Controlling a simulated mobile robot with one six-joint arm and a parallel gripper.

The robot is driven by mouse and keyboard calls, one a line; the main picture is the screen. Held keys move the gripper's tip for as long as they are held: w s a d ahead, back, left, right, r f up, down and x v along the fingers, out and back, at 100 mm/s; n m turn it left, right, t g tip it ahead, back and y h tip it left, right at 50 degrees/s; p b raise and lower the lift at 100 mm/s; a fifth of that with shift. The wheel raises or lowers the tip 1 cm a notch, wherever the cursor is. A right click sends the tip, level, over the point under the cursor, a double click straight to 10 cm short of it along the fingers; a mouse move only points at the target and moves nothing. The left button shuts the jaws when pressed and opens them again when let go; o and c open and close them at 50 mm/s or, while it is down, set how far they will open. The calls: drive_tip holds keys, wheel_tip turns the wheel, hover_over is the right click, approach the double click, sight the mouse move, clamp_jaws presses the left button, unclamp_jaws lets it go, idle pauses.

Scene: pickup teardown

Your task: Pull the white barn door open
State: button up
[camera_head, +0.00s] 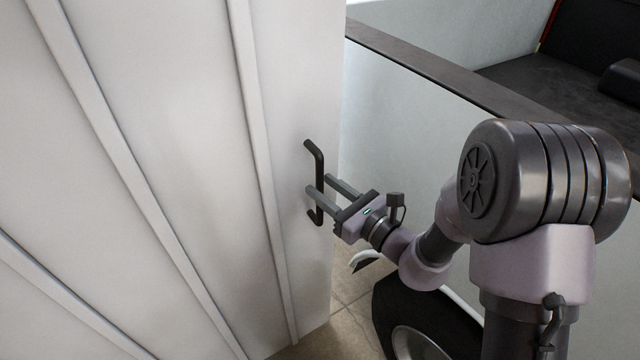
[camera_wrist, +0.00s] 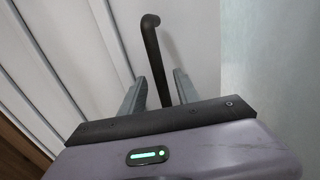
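The white barn door (camera_head: 190,130) has raised vertical battens and fills the left of the head view; it also shows in the wrist view (camera_wrist: 65,60). Its dark bar handle (camera_head: 313,154) stands upright near the door's right edge. My gripper (camera_head: 318,184) is at the lower half of the handle, its fingers reaching toward the door. In the wrist view the handle (camera_wrist: 153,50) runs down between the two spread fingers, with gaps visible on both sides. The gripper is open around the handle. The handle's lower part is hidden behind the gripper body in the wrist view.
A pale panel with a dark top rail (camera_head: 430,80) stands behind my arm at the right. A black tyre (camera_head: 395,305) is low in the middle right. Tiled floor (camera_head: 345,290) shows between the door and the tyre.

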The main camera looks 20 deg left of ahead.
drive_tip(key=shift+x, duration=1)
clamp_jaws()
idle(0.7)
